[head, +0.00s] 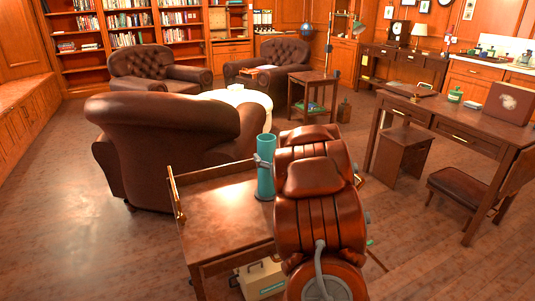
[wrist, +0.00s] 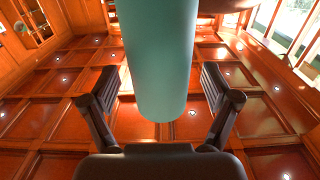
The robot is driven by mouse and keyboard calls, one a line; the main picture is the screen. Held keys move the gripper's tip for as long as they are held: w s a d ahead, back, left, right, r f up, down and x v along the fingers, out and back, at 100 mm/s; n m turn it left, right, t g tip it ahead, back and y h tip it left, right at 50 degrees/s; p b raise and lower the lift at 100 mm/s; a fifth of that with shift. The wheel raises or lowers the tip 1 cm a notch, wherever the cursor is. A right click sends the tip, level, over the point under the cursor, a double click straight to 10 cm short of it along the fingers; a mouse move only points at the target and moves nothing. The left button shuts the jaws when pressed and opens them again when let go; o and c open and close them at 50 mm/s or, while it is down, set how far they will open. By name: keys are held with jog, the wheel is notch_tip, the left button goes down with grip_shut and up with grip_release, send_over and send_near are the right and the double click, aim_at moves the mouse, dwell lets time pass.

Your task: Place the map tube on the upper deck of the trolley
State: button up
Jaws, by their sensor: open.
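The map tube (head: 265,182) is a teal cylinder that appears to stand upright on the trolley's upper deck (head: 222,215), near its far right part. My gripper (head: 263,160) is at the tube's upper part, mostly hidden behind my own arm. In the wrist view the tube (wrist: 157,60) comes down from the top edge between the two black fingers of my gripper (wrist: 160,88). The fingers are spread, with visible gaps on both sides of the tube. The deck's right part is hidden by my arm.
A pale case (head: 262,281) sits on the trolley's lower level. A brown armchair (head: 165,140) stands just behind the trolley. A desk (head: 460,125) and a chair (head: 470,187) stand at the right. Open floor (head: 75,235) lies to the left.

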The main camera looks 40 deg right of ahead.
jog(key=b+v, duration=0.1)
jog(key=v, duration=0.8)
jog(key=shift+s, duration=0.3)
jog(key=shift+a, duration=0.15)
jog(key=s+a+f+g, duration=0.1)
jog(key=a+f+g, duration=0.25)
jog(key=a, duration=0.25)
jog(key=s+a+f+g+y, duration=0.1)
jog(key=s+a+f+g, duration=0.1)
jog(key=a+g, duration=0.25)
jog(key=s+a+f+g, duration=0.1)
jog(key=a+f+g, duration=0.15)
jog(key=a, duration=0.35)
jog(key=s+a+r+n+g+y, duration=0.1)
jog(key=s+a+n+g+y, duration=0.2)
jog(key=s+a+g, duration=0.6)
jog(key=s+a+y, duration=0.1)
jog(key=s+a, duration=1.3)
jog(key=shift+s+r+n+y, duration=0.25)
jog(key=shift+n+y, duration=0.15)
